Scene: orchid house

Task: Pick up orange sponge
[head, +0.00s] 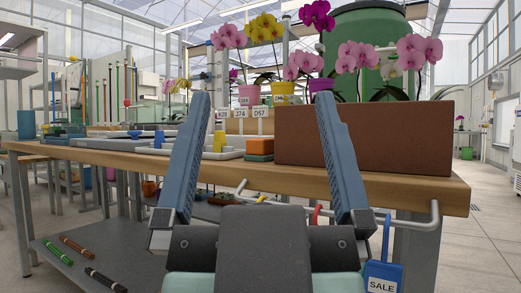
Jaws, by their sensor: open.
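The orange sponge (259,146) is a small orange block with a dark green layer beneath it. It sits on the wooden-topped bench (371,187), just left of a long brown box, and shows between my fingers. I cannot tell whether the green layer is part of the sponge. My gripper (263,97) is open and empty, with its two blue fingers spread wide and pointing up in the picture. It is nearer to me than the sponge and apart from it.
The brown box (365,138) fills the bench's right end, with potted orchids (283,92) behind it. Pale trays (170,146) lie left of the sponge. White labels (240,114) stand behind it. A bent grey rail (434,213) and blue SALE tag (383,276) are at the front right.

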